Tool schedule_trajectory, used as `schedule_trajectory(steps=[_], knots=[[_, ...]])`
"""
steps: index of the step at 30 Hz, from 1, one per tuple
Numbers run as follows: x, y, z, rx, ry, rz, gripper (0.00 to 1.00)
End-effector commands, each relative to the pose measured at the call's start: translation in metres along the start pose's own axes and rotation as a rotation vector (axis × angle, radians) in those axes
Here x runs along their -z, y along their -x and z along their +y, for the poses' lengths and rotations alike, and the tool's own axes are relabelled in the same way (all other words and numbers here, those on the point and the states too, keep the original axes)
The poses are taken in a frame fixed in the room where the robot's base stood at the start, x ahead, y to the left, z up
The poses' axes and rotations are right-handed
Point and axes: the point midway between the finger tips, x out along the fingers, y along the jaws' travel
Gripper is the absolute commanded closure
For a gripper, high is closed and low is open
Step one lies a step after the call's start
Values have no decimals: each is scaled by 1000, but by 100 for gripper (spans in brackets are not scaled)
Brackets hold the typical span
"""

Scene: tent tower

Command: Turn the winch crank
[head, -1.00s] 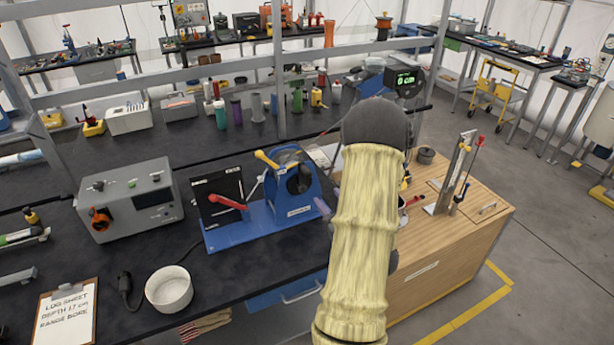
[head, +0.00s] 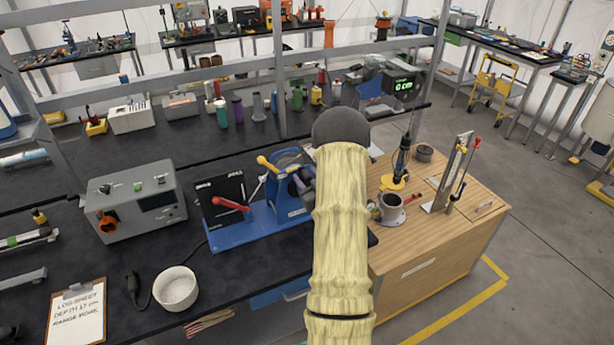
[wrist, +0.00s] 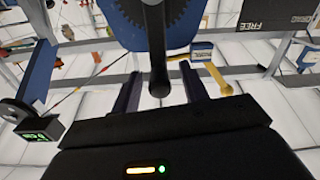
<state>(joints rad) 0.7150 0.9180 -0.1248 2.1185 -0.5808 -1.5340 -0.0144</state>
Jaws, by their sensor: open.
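The blue winch (head: 258,222) stands on the black bench, with a red lever (head: 231,203) at its front and a yellow lever (head: 267,163) on top. In the wrist view the winch's blue side plate (wrist: 190,22) carries a dark toothed wheel. The dark crank (wrist: 157,45) hangs down across it and ends in a rounded tip. My gripper (wrist: 159,92) is open, with one finger on each side of the crank's lower end; I cannot tell whether they touch it. In the head view my gripper (head: 307,180) is at the winch's right side, partly hidden by my sleeved arm.
A grey control box (head: 136,200) stands left of the winch. A white bowl (head: 176,290) and a clipboard (head: 77,312) lie nearer the front. A green-lettered display (head: 404,86) is behind.

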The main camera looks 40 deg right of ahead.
Motion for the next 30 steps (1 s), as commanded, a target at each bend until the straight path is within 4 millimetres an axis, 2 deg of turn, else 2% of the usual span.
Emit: schedule_trajectory(steps=[4, 9, 11, 30], knots=[[0, 0, 0, 0, 0, 0, 56], [0, 0, 0, 0, 0, 0, 90], [0, 0, 0, 0, 0, 0, 100], [0, -9, -2, 7, -38, 4, 100]])
